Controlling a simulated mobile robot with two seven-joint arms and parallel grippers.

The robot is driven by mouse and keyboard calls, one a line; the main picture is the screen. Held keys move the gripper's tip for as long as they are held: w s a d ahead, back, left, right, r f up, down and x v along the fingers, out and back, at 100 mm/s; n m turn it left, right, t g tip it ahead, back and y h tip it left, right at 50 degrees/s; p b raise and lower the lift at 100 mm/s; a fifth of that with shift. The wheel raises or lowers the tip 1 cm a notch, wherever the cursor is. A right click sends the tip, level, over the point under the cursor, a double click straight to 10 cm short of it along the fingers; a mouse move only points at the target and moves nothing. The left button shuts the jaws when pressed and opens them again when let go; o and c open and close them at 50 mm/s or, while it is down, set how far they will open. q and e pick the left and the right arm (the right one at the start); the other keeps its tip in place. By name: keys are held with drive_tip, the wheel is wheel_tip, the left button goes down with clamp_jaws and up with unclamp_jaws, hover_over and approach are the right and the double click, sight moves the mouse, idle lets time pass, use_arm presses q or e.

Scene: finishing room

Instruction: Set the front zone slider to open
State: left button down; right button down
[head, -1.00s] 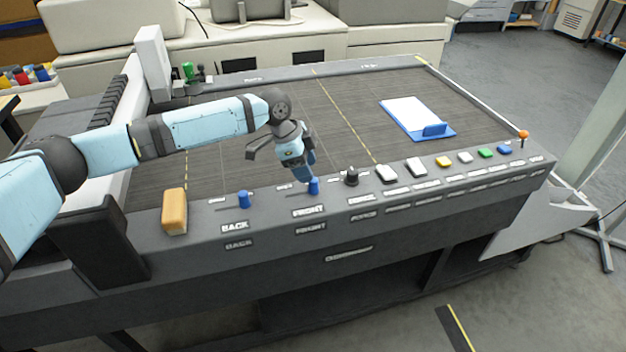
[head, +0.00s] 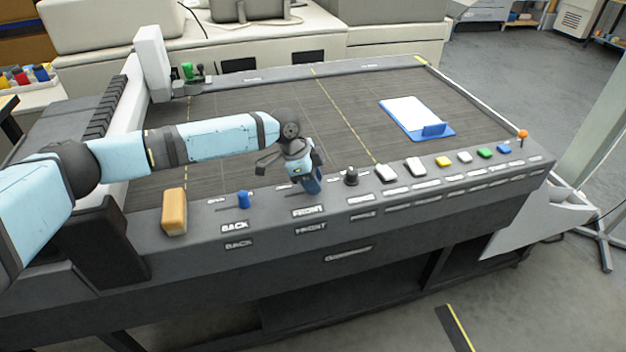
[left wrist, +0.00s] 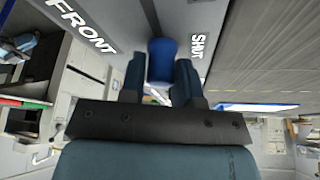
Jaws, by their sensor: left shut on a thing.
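The front zone slider's blue knob (left wrist: 162,52) shows in the left wrist view between my left gripper's fingers. My left gripper (head: 312,187) is shut on it, above the white FRONT label (head: 309,211) on the table's control panel. In the head view the gripper hides most or all of the knob. The wrist view shows the FRONT label (left wrist: 82,25) on one side of the knob and a SHUT label (left wrist: 197,45) on the other. My right gripper is not in view.
The blue BACK slider knob (head: 244,199) and an orange block (head: 174,211) are to the left. A black knob (head: 351,176) stands close on the right, then several coloured buttons. A blue clipboard (head: 449,133) lies on the dark tabletop.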

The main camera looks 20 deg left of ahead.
sight(293, 197)
use_arm(q)
drive_tip(key=shift+s+a, duration=0.1)
drive_tip(key=shift+a, duration=0.05)
drive_tip(key=s+a+p, duration=0.2)
drive_tip(key=a+p, duration=0.1)
drive_tip(key=s+a+p, duration=0.1)
drive_tip(key=shift+a+r, duration=0.15)
drive_tip(key=shift+a, duration=0.1)
drive_tip(key=shift+s+a, duration=0.15)
drive_tip(key=shift+a, duration=0.05)
drive_tip(key=shift+f, duration=0.2)
drive_tip(key=c, duration=1.2)
unclamp_jaws()
drive_tip(key=o, duration=0.3)
drive_tip(key=shift+a, duration=0.1)
drive_tip(key=shift+s, duration=0.1)
